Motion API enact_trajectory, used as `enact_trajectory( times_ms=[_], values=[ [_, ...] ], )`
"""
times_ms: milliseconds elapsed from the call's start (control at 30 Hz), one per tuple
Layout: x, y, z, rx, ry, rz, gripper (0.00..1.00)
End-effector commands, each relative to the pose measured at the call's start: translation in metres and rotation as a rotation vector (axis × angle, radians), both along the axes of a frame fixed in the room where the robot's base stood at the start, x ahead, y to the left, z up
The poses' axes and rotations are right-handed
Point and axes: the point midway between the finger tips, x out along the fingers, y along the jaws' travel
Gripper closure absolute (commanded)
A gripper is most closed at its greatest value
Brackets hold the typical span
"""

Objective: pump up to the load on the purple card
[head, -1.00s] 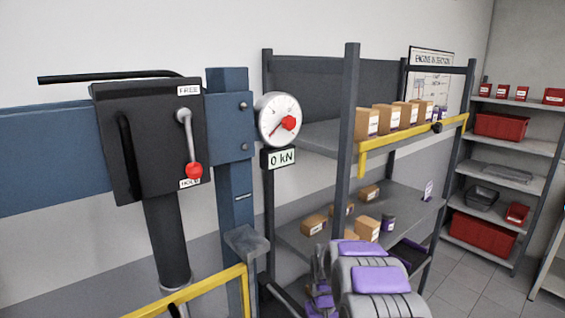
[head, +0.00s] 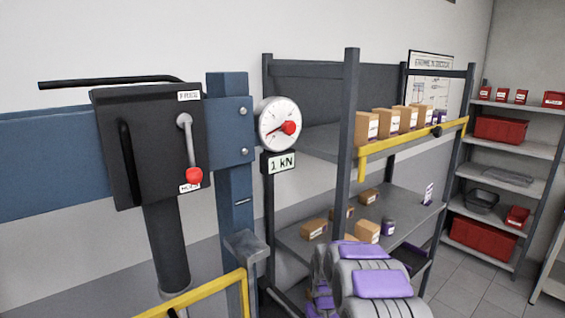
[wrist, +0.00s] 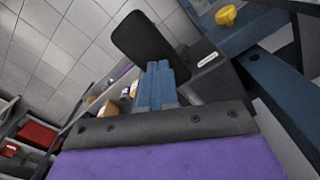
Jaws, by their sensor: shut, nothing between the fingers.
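The press stands at left in the head view. Its black box (head: 150,150) has a lever with a red knob (head: 194,176), which hangs down at the lower label; the upper label reads FREE. The round gauge (head: 279,124) has a white face and red hub, and the display (head: 281,163) below it reads 1 kN. A small white card with purple marks (head: 428,194) stands on the shelf; its text is too small to read. My gripper (wrist: 160,66) shows in the wrist view with its blue fingers together, close to a black rounded part (wrist: 143,40). Contact cannot be told.
A black rod (head: 110,81) sticks out left above the box. A yellow rail (head: 205,293) crosses low in front of the press. A rack with cardboard boxes (head: 366,125) stands right of it, and shelves with red bins (head: 500,129) at far right. Floor shows between them.

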Motion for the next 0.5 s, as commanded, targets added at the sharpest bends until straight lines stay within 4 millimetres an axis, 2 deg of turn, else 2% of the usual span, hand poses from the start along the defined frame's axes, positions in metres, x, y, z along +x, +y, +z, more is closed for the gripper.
enact_trajectory(
  times_ms=[500],
  values=[
    [-0.001, 0.0, 0.077, 0.0, -0.001, 0.0, 1.0]
  ],
)
